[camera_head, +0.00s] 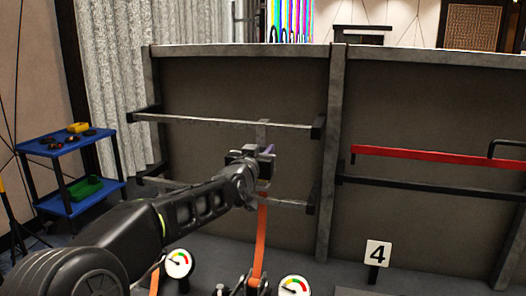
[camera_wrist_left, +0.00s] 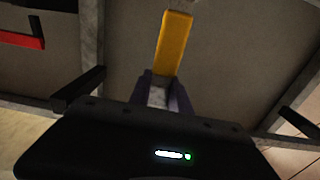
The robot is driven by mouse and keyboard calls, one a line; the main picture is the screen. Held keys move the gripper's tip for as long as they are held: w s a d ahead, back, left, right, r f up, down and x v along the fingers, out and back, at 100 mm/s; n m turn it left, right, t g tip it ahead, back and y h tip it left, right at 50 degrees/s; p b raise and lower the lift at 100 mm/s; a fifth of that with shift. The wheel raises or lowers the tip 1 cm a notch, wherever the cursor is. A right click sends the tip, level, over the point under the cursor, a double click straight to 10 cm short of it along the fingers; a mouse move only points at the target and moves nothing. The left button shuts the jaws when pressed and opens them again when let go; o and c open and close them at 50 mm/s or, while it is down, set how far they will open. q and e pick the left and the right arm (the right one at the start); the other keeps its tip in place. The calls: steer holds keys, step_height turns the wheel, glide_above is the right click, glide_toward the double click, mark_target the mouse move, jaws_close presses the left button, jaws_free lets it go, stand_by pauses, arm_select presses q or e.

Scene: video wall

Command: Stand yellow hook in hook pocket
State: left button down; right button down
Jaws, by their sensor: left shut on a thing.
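My left gripper (camera_head: 266,153) reaches in front of the left panel, between its two rails. In the left wrist view its purple fingers (camera_wrist_left: 161,92) are shut on a small grey piece (camera_wrist_left: 157,97). An orange-yellow strip (camera_wrist_left: 173,44) extends from that piece. I cannot clearly make out a hook shape in the grip. I cannot pick out the hook pocket with certainty. My right gripper is out of view.
An upper rail (camera_head: 222,121) crosses the left panel, and a grey post (camera_head: 330,150) stands right of it. A red bar (camera_head: 430,159) lies on the right panel. A blue shelf cart (camera_head: 65,143) is at left.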

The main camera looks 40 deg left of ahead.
mark_target(260, 141)
arm_select(q)
steer(key=shift+r, duration=0.1)
steer(key=shift+r+p, duration=1.2)
steer(key=shift+r, duration=0.35)
steer(key=shift+s, duration=0.1)
steer(key=shift+b+v, duration=0.55)
steer(key=shift+v, duration=0.5)
steer(key=shift+b+v, duration=0.8)
steer(key=shift+v, duration=1.8)
